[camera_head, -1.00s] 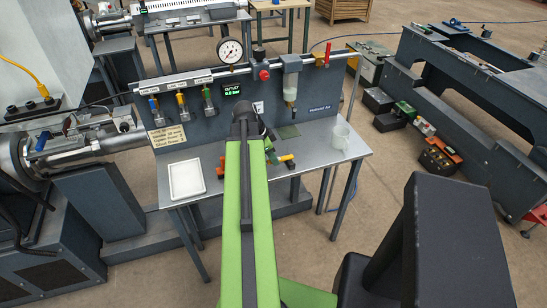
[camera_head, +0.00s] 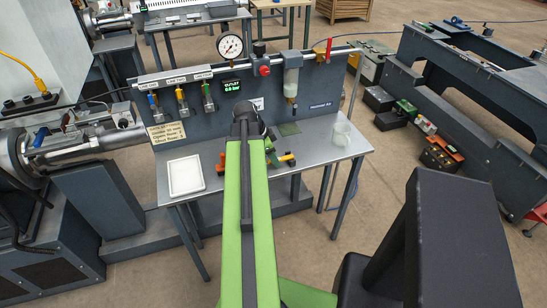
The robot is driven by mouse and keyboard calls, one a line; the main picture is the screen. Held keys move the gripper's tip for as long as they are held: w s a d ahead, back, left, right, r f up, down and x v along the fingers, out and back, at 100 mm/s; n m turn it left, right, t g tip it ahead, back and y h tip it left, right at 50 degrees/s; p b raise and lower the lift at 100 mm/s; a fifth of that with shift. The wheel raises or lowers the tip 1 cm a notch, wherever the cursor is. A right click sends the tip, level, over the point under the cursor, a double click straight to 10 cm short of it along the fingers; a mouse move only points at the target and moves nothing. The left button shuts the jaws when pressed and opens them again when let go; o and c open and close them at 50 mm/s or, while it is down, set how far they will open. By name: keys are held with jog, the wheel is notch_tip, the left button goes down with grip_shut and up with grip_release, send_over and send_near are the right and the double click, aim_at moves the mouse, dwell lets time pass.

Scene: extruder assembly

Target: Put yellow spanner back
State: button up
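No yellow spanner can be made out for certain. Small orange pieces show on the grey bench (camera_head: 318,158) on both sides of my arm, one to the left (camera_head: 221,163) and one to the right (camera_head: 286,160). I cannot tell whether they are tools or parts of a tool. Three hanging items with blue (camera_head: 153,101), yellow (camera_head: 181,97) and green (camera_head: 208,91) parts are on the panel under white labels. My green arm reaches over the bench and hides most of its end. Only a green and dark part shows beside it; the fingers cannot be made out.
The upright panel (camera_head: 325,115) carries a gauge (camera_head: 230,46) and a rail. Machines stand left and right. The bench between jug and arm is mostly clear.

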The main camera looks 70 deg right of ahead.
jog(key=shift+o, duration=0.2)
jog(key=shift+r, duration=0.1)
jog(key=p+v, duration=1.6)
jog(key=v, duration=0.1)
jog(key=shift+w, duration=0.2)
jog(key=w+a+f+n+t, duration=0.15)
jog(key=w+a+n, duration=0.65)
jog(key=w+a, duration=1.65)
jog(key=w+a+n+t+y, duration=0.1)
jog(key=w+a+n, duration=0.2)
jog(key=a+n, duration=0.7)
jog(key=w+a+f+n+t+y, duration=0.1)
jog(key=w+a+n, duration=0.2)
jog(key=a+n, duration=0.7)
jog(key=a+b, duration=0.1)
jog(key=a, duration=0.7)
jog(key=shift+w+a+y, duration=0.2)
jog(key=shift+a+y, duration=0.2)
